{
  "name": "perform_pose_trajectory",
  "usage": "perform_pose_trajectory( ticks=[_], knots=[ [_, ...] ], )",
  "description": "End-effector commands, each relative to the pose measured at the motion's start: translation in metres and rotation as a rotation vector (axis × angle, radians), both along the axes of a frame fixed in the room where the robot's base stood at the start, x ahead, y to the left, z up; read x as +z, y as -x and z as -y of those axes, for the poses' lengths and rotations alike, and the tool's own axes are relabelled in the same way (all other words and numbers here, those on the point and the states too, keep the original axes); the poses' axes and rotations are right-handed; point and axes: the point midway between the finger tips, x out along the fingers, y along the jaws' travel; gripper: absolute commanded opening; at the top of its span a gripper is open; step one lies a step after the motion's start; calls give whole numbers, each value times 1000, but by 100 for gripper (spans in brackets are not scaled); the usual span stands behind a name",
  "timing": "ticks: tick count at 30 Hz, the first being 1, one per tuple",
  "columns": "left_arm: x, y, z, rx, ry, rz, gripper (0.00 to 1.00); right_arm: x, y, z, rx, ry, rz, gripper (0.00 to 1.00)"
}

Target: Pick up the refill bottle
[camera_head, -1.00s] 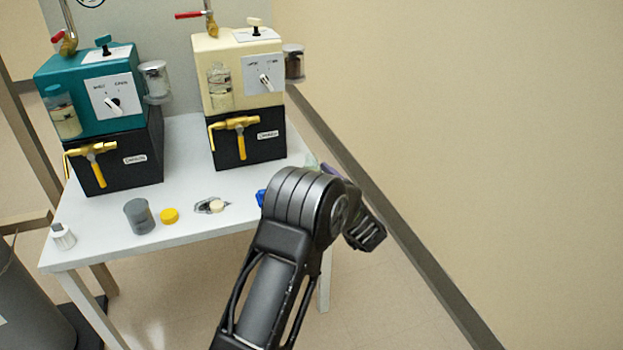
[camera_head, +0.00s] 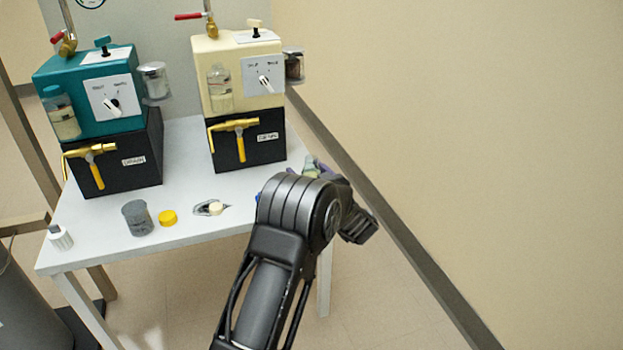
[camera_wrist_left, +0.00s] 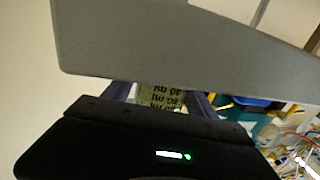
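My left arm reaches over the table's right front corner in the head view, and its dark wrist hides most of my left gripper (camera_head: 318,172). A small pale-green thing, likely the refill bottle (camera_head: 310,164), shows at the table's right edge beside purple finger parts. In the left wrist view, a yellow-green label with dark print (camera_wrist_left: 162,96) lies between the two purple fingers of the gripper (camera_wrist_left: 160,100). The fingers are apart, one on each side of it. I cannot tell whether they touch it. My right gripper is not in view.
The white table (camera_head: 110,235) carries a teal box unit (camera_head: 75,90) and a cream one (camera_head: 225,60) on black bases with brass taps. A grey cup (camera_head: 137,218), yellow cap (camera_head: 168,218) and white-capped bottle (camera_head: 60,237) stand along the front. A wall is at the right.

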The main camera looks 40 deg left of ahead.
Motion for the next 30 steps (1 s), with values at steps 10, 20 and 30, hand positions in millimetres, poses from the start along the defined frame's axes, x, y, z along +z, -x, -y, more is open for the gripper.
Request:
perform_pose_trajectory(
  ticks=[10, 20, 30],
  knots=[
    [0, 0, 0, 0, 0, 0, 36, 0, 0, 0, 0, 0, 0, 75],
    [0, 0, 0, 0, 0, 0, 9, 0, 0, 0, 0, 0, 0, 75],
    [1, 0, 0, 0, 0, 1, 1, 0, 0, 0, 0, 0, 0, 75]
  ],
)
